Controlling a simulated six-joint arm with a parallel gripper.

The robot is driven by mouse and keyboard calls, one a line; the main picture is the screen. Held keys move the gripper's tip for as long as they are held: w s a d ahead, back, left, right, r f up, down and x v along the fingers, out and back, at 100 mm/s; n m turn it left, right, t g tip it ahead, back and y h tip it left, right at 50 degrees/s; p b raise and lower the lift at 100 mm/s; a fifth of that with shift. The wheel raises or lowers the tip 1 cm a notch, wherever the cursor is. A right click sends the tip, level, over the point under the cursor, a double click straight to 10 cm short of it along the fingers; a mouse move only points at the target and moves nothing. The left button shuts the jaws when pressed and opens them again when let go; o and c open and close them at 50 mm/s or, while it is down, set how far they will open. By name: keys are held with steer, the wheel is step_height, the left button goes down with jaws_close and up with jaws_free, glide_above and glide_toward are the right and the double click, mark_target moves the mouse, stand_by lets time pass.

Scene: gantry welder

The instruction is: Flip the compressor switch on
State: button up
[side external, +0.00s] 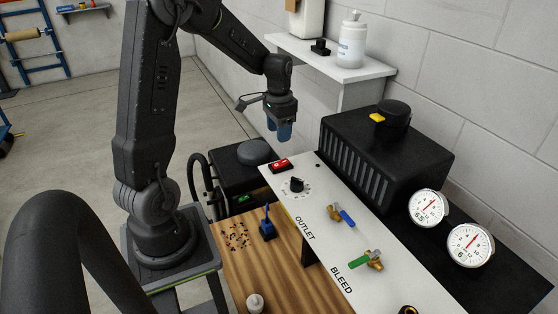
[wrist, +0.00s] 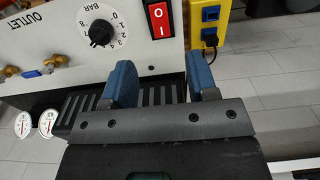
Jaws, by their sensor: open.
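The red rocker switch (side external: 281,165) sits at the far end of the white panel (side external: 318,203), beside the black dial. It also shows in the wrist view (wrist: 158,20), with white I and O marks; I cannot tell which side is pressed. My gripper (side external: 278,131) hangs above the far end of the panel, apart from the switch. In the wrist view my gripper (wrist: 159,68) has its two blue fingers spread with nothing between them. The switch appears just beyond the gap between the fingertips.
A black dial (wrist: 100,32) marked BAR is next to the switch. A yellow socket box (wrist: 208,25) stands close by. A black ribbed housing (side external: 385,155), two gauges (side external: 429,207) and blue and green valve handles (side external: 347,217) line the panel. A shelf (side external: 330,57) holds a white bottle (side external: 352,42).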

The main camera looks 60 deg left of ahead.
mark_target(280, 163)
step_height(280, 163, down, 11)
steer(key=shift+r, duration=0.15)
steer(key=shift+c, duration=0.4)
steer(key=c, duration=0.8)
steer(key=shift+w+g, duration=0.2)
steer(key=shift+g, duration=0.75)
steer(key=shift+w+g, duration=0.15)
steer(key=shift+g, duration=0.8)
steer(key=shift+c, duration=0.2)
steer(key=o, duration=0.9)
steer(key=shift+r, duration=0.1)
